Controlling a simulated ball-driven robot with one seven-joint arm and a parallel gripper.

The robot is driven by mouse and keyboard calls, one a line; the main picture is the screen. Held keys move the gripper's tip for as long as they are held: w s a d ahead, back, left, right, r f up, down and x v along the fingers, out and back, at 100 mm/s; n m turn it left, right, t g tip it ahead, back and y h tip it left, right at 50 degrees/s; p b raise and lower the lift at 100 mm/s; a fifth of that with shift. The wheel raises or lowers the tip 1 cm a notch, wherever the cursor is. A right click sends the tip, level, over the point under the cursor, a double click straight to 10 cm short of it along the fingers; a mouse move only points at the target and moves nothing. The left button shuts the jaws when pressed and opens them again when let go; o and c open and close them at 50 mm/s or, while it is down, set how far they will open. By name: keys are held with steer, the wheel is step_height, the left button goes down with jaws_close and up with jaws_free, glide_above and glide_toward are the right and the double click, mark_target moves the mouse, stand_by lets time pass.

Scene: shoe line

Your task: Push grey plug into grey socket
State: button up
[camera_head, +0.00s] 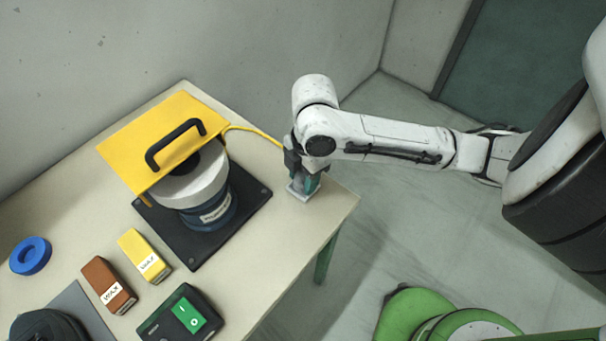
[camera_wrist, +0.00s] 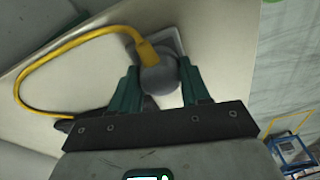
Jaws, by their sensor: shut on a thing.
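The grey plug (camera_wrist: 158,79) is a rounded grey body on the end of a yellow cable (camera_wrist: 68,45). My gripper (camera_wrist: 161,88) is shut on it, with a green finger on each side in the wrist view. The light grey socket (camera_wrist: 173,39) shows as a square plate just beyond the plug. In the head view my gripper (camera_head: 307,181) points down over the socket (camera_head: 303,194) near the table's right corner. The plug is mostly hidden there by the fingers. I cannot tell how deep the plug sits in the socket.
A machine with a yellow top plate (camera_head: 130,152) and black handle stands on a black base (camera_head: 249,196) left of my gripper.

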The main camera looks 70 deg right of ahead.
steer(key=shift+f, duration=0.25)
steer(key=o, duration=1.1)
steer(key=shift+o, duration=0.2)
steer(key=shift+r, duration=0.1)
steer(key=r, duration=0.7)
steer(key=d+r, duration=0.1)
steer(key=r, duration=0.2)
steer(key=shift+s+r, duration=0.3)
steer(key=shift+r, duration=0.05)
steer(key=shift+f, duration=0.1)
